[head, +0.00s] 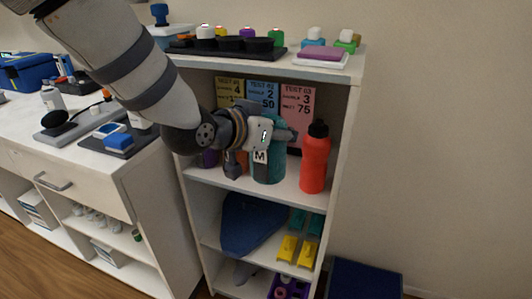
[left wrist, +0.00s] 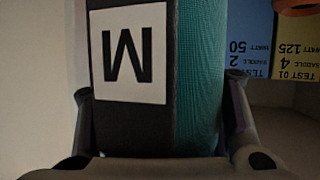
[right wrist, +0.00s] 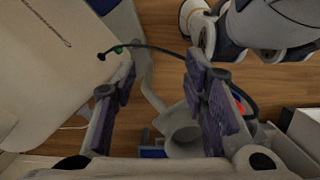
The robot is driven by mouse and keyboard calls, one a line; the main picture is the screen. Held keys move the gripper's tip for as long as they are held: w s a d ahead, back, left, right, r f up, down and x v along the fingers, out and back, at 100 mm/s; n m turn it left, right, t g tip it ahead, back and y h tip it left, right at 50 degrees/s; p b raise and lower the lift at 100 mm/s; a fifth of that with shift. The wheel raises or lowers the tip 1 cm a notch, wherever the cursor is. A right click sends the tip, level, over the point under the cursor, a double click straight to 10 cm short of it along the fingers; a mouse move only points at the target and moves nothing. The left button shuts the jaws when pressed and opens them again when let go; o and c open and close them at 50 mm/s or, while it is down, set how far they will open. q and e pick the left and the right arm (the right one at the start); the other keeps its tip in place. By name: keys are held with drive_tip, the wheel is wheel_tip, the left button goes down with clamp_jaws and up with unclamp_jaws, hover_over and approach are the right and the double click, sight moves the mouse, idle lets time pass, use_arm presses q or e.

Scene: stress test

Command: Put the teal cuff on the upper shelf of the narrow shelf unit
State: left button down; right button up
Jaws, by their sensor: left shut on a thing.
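The teal cuff (head: 272,168), with a dark band and a white "M" label, is upright over the upper shelf (head: 287,189) of the narrow shelf unit. My left gripper (head: 262,135) is shut on it. The left wrist view shows the cuff (left wrist: 200,85) filling the space between the fingers of my left gripper (left wrist: 158,105). In the head view the gripper hides part of the cuff, and I cannot tell whether its base touches the shelf. My right gripper (right wrist: 155,100) is open, with nothing held between its padded fingers, and is outside the head view.
A red bottle (head: 315,158) stands right of the cuff; an orange item (head: 236,163) is close on its left. Coloured cards (head: 300,105) are at the back. The lower shelf holds a blue item (head: 248,225) and yellow pieces (head: 288,248). A counter (head: 130,170) stands left.

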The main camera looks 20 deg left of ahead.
use_arm(q)
wheel_tip(320, 180, up, 2)
drive_tip(key=shift+a+r+t+p, duration=0.1)
drive_tip(key=shift+a+t+p, duration=0.05)
drive_tip(key=shift+t+p, duration=0.15)
drive_tip(key=shift+y, duration=0.3)
drive_tip(key=shift+w+a+f+b, duration=0.6)
drive_tip(key=shift+w+a+f, duration=0.05)
drive_tip(key=shift+w+f, duration=1.7)
drive_tip(key=shift+w+a+f+b, duration=0.55)
drive_tip(key=shift+w+a+f, duration=0.15)
drive_tip(key=shift+w+f, duration=1.65)
drive_tip(key=shift+w+a+f+b, duration=0.65)
drive_tip(key=shift+w+f, duration=1.45)
drive_tip(key=shift+f, duration=0.4)
use_arm(e)
drive_tip(key=shift+s+a+f+g, duration=0.1)
drive_tip(key=shift+s+f+g, duration=0.5)
drive_tip(key=shift+s+f, duration=0.65)
drive_tip(key=shift+f, duration=0.1)
use_arm(q)
drive_tip(key=shift+f, duration=0.25)
drive_tip(key=c, duration=0.8)
unclamp_jaws()
drive_tip(key=shift+r, duration=0.1)
